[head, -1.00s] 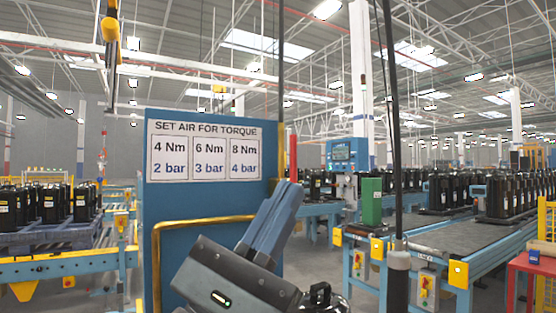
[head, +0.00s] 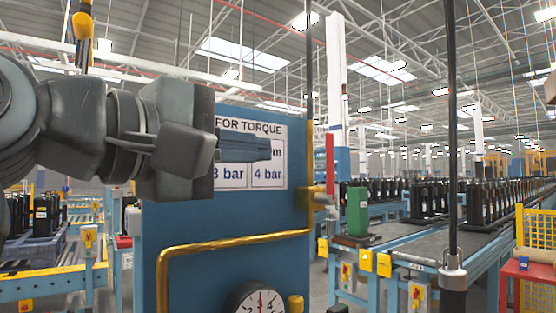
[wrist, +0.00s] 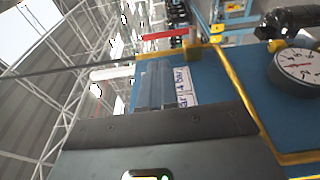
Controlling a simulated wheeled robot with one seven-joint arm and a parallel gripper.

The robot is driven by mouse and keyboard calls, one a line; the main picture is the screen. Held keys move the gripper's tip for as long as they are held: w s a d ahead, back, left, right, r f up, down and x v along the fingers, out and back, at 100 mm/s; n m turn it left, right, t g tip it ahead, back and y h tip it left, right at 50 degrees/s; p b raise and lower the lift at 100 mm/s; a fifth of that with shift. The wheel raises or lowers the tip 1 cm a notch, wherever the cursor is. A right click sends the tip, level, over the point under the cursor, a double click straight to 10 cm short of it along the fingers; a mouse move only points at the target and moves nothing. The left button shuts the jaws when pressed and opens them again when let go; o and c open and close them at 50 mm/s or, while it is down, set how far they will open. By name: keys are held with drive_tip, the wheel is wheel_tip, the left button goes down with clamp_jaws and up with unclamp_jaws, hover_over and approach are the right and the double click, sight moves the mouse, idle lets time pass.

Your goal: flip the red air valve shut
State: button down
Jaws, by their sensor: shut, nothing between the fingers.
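The red air valve lever (head: 330,164) stands upright at the right edge of the blue panel in the head view, alongside the vertical pipe. Its brass valve body (head: 318,199) is at its lower end. In the wrist view the red lever (wrist: 165,34) shows beyond the fingers, near the top. My gripper (head: 268,149) is shut and empty, with its blue fingers pointing right across the sign. The fingertips are left of the lever in the picture and apart from it. The shut fingers also show in the wrist view (wrist: 158,65).
The blue panel (head: 230,220) carries a torque sign (head: 270,173), partly hidden by my gripper, a yellow pipe (head: 230,244) and a round gauge (head: 258,300). A dark vertical pole (head: 453,130) stands to the right. Conveyors with black compressors (head: 425,195) lie behind.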

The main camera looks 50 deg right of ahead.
sight(328, 158)
drive_tip(key=shift+w, duration=0.35)
drive_tip(key=d+p, duration=0.1)
drive_tip(key=d, duration=0.3)
drive_tip(key=d+p, duration=0.2)
drive_tip(key=d, duration=0.2)
drive_tip(key=s+d+p, duration=0.1)
drive_tip(key=d+p, duration=0.1)
drive_tip(key=d, duration=0.2)
drive_tip(key=shift+s+d+r, duration=0.1)
drive_tip(key=shift+d+r, duration=0.05)
drive_tip(key=shift+d, duration=0.85)
